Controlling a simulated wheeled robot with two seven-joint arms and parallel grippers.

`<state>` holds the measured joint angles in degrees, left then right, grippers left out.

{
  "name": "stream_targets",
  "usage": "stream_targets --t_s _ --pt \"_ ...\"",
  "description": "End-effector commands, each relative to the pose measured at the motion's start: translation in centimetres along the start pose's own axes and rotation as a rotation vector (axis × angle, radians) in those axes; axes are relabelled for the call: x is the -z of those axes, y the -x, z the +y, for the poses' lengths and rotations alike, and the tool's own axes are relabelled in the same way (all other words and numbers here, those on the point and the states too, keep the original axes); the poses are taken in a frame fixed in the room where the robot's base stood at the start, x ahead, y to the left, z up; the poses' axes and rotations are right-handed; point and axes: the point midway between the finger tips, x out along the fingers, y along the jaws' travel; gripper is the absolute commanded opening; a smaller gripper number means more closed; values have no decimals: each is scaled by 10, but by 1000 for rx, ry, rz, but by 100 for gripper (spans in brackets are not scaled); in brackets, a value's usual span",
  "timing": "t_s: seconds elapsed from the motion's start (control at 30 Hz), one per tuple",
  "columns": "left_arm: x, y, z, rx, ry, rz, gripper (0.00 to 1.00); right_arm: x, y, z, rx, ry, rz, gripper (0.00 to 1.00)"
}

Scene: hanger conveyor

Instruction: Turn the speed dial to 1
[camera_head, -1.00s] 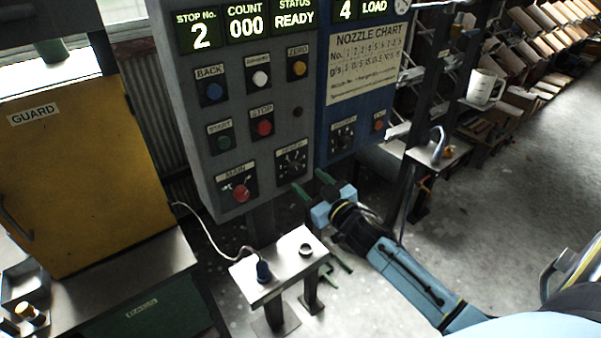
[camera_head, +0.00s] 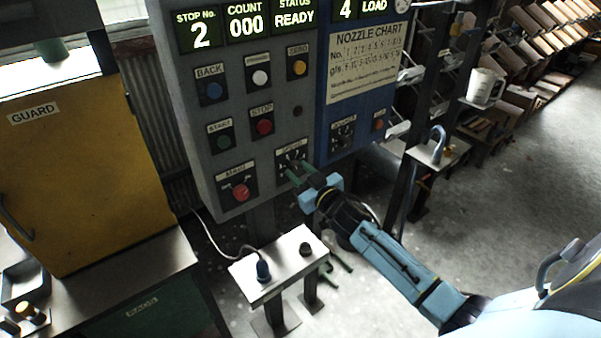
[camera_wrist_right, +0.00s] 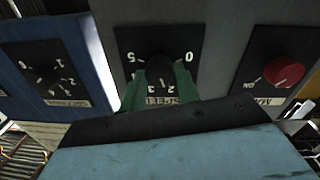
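The speed dial (camera_head: 291,155) is a black plate with a black knob and white numbers on the grey control panel. In the right wrist view the speed dial (camera_wrist_right: 160,68) appears upside down, with 0 and 5 at its top corners and part of its scale hidden. My right gripper (camera_head: 300,172) is at the front of the dial, its green fingers pointing at it. In the wrist view the fingers of my right gripper (camera_wrist_right: 160,88) stand apart, one on each side of the knob. Contact and the knob's pointer are not clear. My left gripper is not in view.
The red main switch (camera_head: 241,191) is left of the dial, and a nozzle dial (camera_head: 343,132) is on the blue panel to its right. The red stop button (camera_head: 264,127) is above. A small metal stand (camera_head: 283,262) with a corded blue part is below.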

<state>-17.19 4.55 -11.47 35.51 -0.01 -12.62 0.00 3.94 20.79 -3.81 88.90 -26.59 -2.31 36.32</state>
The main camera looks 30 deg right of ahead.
Motion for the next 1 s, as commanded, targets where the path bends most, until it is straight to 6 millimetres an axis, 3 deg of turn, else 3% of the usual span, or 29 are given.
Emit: stream_targets --t_s 0.43,1.0 --pt "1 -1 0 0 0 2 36 -1 0 0 0 77 4 9" --pt "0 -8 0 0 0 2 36 -2 0 -1 -5 525 28 9"
